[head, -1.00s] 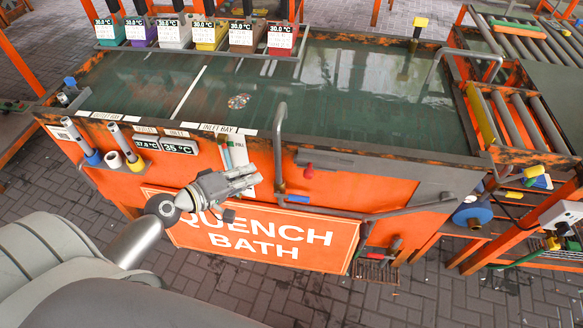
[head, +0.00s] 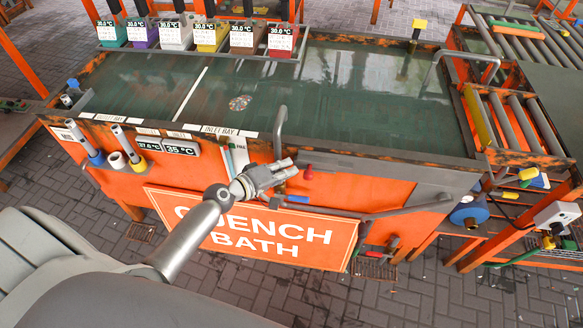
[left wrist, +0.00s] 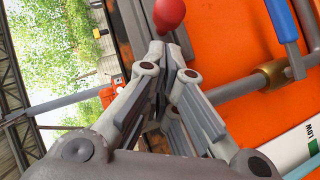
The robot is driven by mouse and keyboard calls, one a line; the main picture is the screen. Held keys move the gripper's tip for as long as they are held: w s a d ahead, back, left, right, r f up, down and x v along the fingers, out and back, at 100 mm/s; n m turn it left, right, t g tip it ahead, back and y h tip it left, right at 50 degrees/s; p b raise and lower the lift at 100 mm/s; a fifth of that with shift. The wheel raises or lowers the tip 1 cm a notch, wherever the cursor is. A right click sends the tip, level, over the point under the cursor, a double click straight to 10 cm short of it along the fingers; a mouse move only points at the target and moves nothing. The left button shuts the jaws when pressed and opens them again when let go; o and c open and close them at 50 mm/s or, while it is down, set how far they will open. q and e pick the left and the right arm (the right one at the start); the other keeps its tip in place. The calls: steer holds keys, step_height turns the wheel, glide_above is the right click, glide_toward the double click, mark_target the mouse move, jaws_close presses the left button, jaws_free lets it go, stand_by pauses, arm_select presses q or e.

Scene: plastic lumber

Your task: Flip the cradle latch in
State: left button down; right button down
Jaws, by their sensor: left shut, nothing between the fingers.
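My left gripper (head: 285,172) is in front of the orange side of the quench bath, its fingers together with nothing between them. A small red knob (head: 308,173) on that side is just right of the fingertips. In the left wrist view, the red knob (left wrist: 169,14) is just beyond the tips of my left gripper (left wrist: 170,48); I cannot tell whether they touch. A blue grip (head: 297,199) sits low on the bent pipe beside it, also in the left wrist view (left wrist: 283,20). No label shows which part is the cradle latch. My right gripper is out of view.
The grey upright pipe (head: 279,130) rises close by the gripper. The QUENCH BATH sign (head: 255,230) hangs below it. A horizontal grey pipe (head: 410,206) runs right along the tank front. A brass collar (left wrist: 273,75) shows in the left wrist view.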

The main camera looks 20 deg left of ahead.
mark_target(308, 175)
arm_select(q)
steer(key=shift+w+d+f, duration=0.25)
steer(key=shift+d+f, duration=0.05)
steer(key=shift+d, duration=0.4)
steer(key=d, duration=0.2)
steer(key=w+d+p, duration=0.1)
steer(key=d, duration=0.1)
steer(key=shift+r, duration=0.1)
steer(key=shift+d, duration=0.25)
